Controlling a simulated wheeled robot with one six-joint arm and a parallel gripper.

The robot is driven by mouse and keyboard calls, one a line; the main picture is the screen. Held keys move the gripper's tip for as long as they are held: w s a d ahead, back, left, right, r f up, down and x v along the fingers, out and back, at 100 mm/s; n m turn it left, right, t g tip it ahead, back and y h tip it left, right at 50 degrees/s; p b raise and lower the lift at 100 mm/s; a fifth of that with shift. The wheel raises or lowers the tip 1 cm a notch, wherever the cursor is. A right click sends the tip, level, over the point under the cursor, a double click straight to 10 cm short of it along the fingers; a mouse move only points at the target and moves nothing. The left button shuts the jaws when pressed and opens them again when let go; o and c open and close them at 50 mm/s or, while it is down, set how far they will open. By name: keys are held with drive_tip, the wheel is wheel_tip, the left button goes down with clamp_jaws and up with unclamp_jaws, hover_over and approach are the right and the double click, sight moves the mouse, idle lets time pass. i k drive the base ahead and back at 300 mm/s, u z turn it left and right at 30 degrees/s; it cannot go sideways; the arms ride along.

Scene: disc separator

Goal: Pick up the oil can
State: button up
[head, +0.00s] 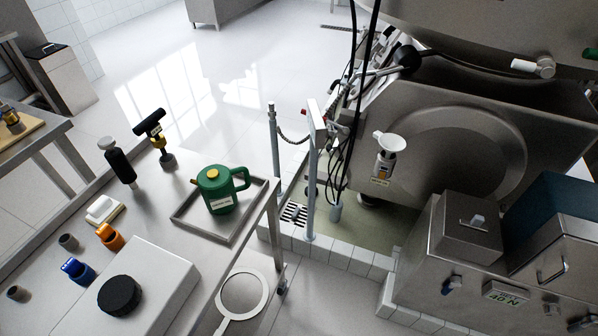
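The oil can (222,194) is green, with a yellow cap on top, a handle on its right and a pale label on its front. It stands upright in a shallow grey metal tray (188,222) at the right end of the metal table. A small yellowish tip shows at its upper left. My gripper is not in this view, so its place relative to the can does not show.
Dark-handled tools (118,163) stand left of the tray. Orange (110,237) and blue (77,271) parts and a white box (146,292) with a black knob are nearer. A post (274,150) with chain and a large grey machine (450,150) stand right. Open floor lies behind.

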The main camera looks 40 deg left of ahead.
sight(215, 182)
drive_tip(key=z, duration=0.6)
drive_tip(key=i, duration=0.75)
drive_tip(key=u, duration=3.1)
drive_tip(key=i, duration=0.5)
drive_tip(key=z, duration=0.3)
drive_tip(key=k, duration=0.1)
drive_tip(key=z, duration=1.45)
